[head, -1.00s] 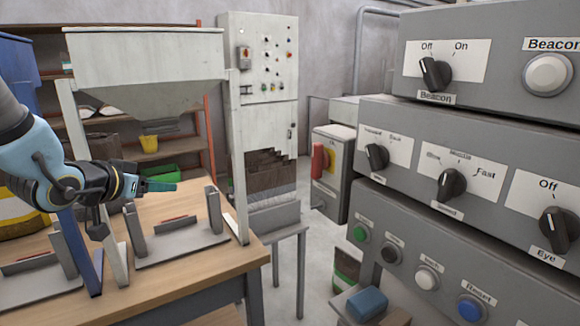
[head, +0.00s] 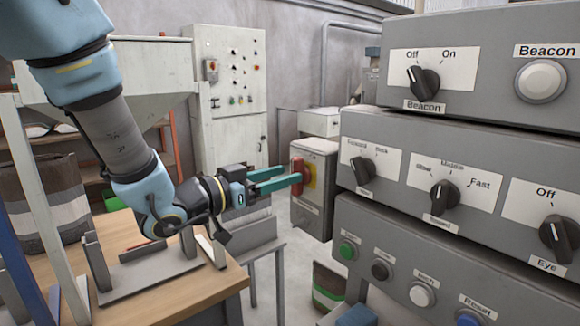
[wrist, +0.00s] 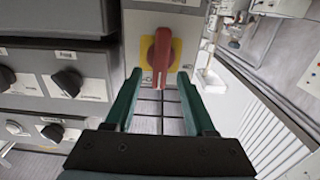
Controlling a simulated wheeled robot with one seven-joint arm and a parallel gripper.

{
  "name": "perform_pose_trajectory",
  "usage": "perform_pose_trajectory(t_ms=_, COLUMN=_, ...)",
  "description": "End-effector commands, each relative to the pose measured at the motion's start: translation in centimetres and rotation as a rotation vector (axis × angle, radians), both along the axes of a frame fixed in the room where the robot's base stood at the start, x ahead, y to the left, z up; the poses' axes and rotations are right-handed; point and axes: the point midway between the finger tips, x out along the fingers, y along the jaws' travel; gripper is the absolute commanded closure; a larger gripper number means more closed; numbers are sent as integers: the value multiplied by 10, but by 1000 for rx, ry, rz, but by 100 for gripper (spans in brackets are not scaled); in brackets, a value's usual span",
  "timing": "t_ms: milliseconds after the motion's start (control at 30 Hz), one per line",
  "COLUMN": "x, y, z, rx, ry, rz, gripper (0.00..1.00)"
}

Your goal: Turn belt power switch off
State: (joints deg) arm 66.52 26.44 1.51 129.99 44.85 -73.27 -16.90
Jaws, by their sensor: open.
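The belt power switch is a red handle (head: 297,177) on a yellow plate, fixed to a grey box (head: 318,190). In the wrist view the red handle (wrist: 160,57) points roughly up and down, slightly tilted, on its yellow plate (wrist: 147,54). My gripper (head: 278,181) has green fingers and is open. Its fingertips are at the handle in the head view. In the wrist view my gripper (wrist: 158,80) has one finger on each side of the handle's lower end, with gaps visible. I cannot tell whether either finger touches it.
A stack of grey control panels (head: 430,150) with black knobs and push buttons stands close on the right. A wooden table (head: 170,285) with a metal fixture lies below my arm. A tall grey cabinet (head: 228,110) stands behind.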

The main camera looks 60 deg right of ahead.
Motion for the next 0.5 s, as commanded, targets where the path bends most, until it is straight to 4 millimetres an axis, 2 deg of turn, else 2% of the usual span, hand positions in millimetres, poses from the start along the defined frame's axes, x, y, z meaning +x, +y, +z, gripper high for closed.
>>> perform_pose_trajectory(t_ms=200, x=-7, y=-22, z=1, rx=0, ry=0, rz=-1, gripper=45)
perform_pose_trajectory(t_ms=500, x=-8, y=-25, z=0, rx=0, ry=-1, rz=1, gripper=45)
